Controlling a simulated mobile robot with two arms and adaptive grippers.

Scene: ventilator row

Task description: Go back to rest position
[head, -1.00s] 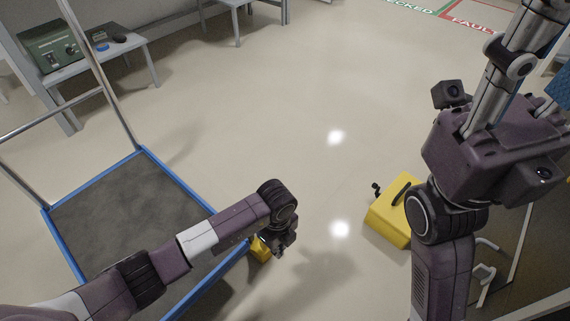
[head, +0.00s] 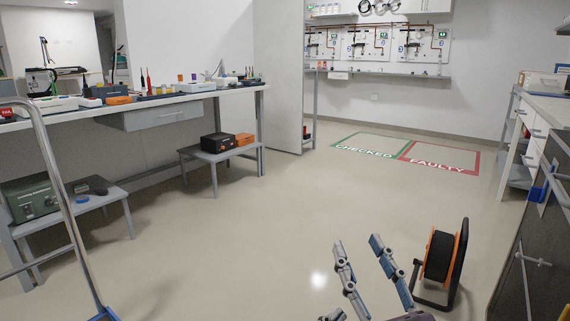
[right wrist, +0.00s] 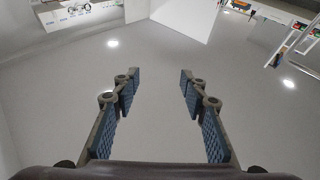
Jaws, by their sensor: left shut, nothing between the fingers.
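My right gripper (head: 357,243) is at the bottom of the head view, right of the middle. Its two blue-padded fingers point up and away and stand apart with nothing between them. The right wrist view also shows these open fingers (right wrist: 158,75) over bare floor. Of my left gripper (head: 333,315), only a small grey tip shows at the bottom edge, below and left of the right gripper; the rest is out of frame. It is shut and holds nothing.
An orange and black cable reel (head: 440,257) stands on the floor close right of my right gripper. A cart's metal frame (head: 62,190) is at left, a long workbench (head: 178,97) behind it. A dark-fronted unit (head: 540,250) is at right. The middle floor is clear.

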